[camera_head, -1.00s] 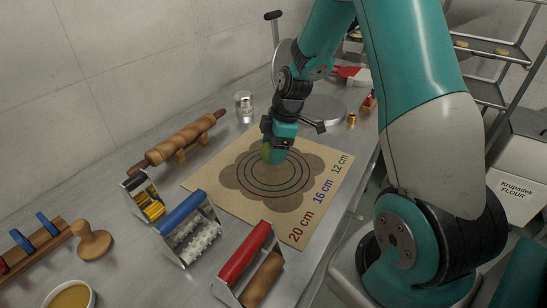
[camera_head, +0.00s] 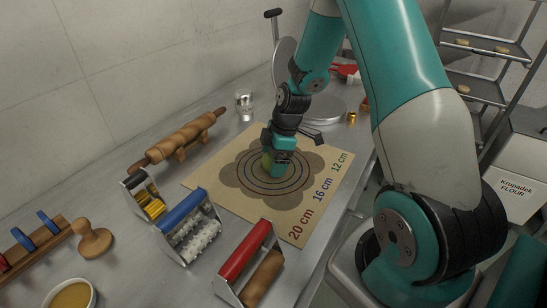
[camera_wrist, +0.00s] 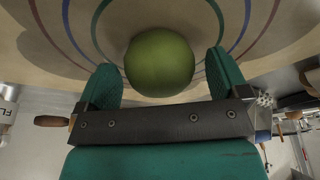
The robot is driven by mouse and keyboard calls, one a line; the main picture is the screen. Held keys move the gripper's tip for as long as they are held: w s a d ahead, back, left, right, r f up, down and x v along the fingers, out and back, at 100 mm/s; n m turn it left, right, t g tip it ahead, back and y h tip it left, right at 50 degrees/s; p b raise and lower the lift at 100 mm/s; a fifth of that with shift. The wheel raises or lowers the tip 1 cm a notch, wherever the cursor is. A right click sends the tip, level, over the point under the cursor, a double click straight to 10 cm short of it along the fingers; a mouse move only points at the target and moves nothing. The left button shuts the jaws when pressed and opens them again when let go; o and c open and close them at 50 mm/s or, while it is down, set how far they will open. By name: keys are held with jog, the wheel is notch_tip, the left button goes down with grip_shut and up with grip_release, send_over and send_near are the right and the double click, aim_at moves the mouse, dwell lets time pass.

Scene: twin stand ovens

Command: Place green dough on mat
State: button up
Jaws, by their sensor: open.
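The green dough (camera_wrist: 160,62) is a round ball resting on the mat among its coloured rings in the wrist view. In the head view a small part of the dough (camera_head: 267,160) shows beside my gripper (camera_head: 274,165). The tan mat (camera_head: 225,192) has ring marks and size labels of 12, 16 and 20 cm. In the wrist view my gripper (camera_wrist: 168,80) is open, with one teal finger on each side of the dough. Narrow gaps seem to show between the fingers and the ball.
A rolling pin (camera_head: 183,138) on a stand lies left of the mat. A blue-handled roller (camera_head: 190,228) and a red-handled roller (camera_head: 248,265) stand near its front edge. A metal shaker (camera_head: 245,106) stands behind. A round metal plate (camera_head: 325,108) lies beyond the mat.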

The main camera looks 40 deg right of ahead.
jog(key=shift+r, duration=0.1)
jog(key=v, duration=1.1)
jog(key=s+a+r+m, duration=0.1)
jog(key=s+a+r, duration=0.3)
jog(key=a, duration=0.5)
jog(key=s+a+r+m, duration=0.2)
jog(key=s+a+r, duration=0.2)
jog(key=a, duration=0.5)
jog(key=s+a+r+m, duration=0.1)
jog(key=s+a, duration=0.2)
jog(key=s, duration=0.3)
jog(key=s+a+r+m+g+y, duration=0.1)
jog(key=s+a+m, duration=0.1)
jog(key=s+a, duration=0.2)
jog(key=s+b, duration=0.1)
jog(key=s, duration=0.2)
jog(key=shift+r, duration=0.3)
